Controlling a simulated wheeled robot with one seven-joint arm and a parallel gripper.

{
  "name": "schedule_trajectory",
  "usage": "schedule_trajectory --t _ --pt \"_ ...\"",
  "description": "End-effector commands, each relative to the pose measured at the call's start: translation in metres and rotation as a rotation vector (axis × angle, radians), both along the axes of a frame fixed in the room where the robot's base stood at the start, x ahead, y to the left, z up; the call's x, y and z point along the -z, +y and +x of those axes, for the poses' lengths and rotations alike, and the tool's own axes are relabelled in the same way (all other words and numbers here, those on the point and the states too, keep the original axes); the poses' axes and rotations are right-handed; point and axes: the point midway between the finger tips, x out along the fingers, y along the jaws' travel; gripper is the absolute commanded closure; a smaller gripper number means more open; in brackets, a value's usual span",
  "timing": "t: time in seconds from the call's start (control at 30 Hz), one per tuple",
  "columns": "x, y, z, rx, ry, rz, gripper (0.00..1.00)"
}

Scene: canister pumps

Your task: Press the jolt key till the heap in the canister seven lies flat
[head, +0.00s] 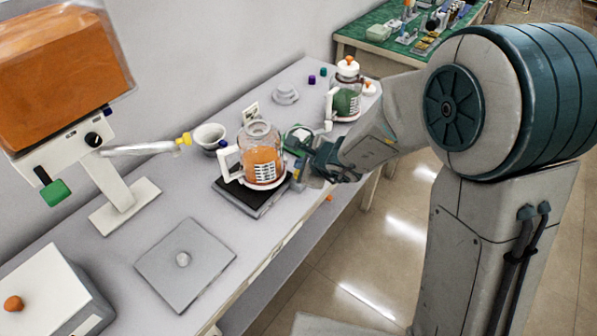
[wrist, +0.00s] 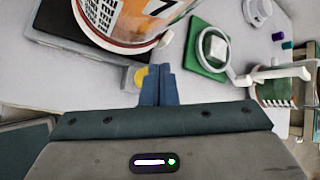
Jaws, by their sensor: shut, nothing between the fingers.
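Canister seven (head: 262,163) is a clear jar with orange fill and a white handle, standing on a black plate (head: 238,196). In the wrist view its "7" label (wrist: 165,8) shows at the top; the shape of the fill's surface is hard to tell. A yellow round key (wrist: 141,77) on a grey block sits at the plate's edge, partly hidden by my fingers; I take it for the jolt key. My gripper (head: 300,172) is shut and empty, right of the canister. In the wrist view its fingertips (wrist: 158,70) are beside the key; contact cannot be told.
A green-filled canister (head: 345,103) stands farther back. A funnel (head: 208,136) and an orange-filled hopper (head: 65,75) are left.

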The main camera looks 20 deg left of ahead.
Motion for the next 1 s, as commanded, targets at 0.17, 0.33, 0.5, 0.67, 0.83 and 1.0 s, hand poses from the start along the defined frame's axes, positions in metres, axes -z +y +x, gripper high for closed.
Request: schedule_trajectory --t 0.17,0.33,0.5,0.67,0.83,1.0 --pt "0.004 0.000 0.000 0.001 -0.001 0.000 1.00" --pt "0.009 0.000 0.000 0.001 -0.001 0.000 1.00" --pt "0.009 0.000 0.000 0.001 -0.001 0.000 1.00" --pt "0.008 0.000 0.000 0.000 0.000 0.000 1.00" --pt "0.009 0.000 0.000 0.000 0.000 0.000 1.00" --pt "0.011 0.000 0.000 0.000 0.000 0.000 1.00"
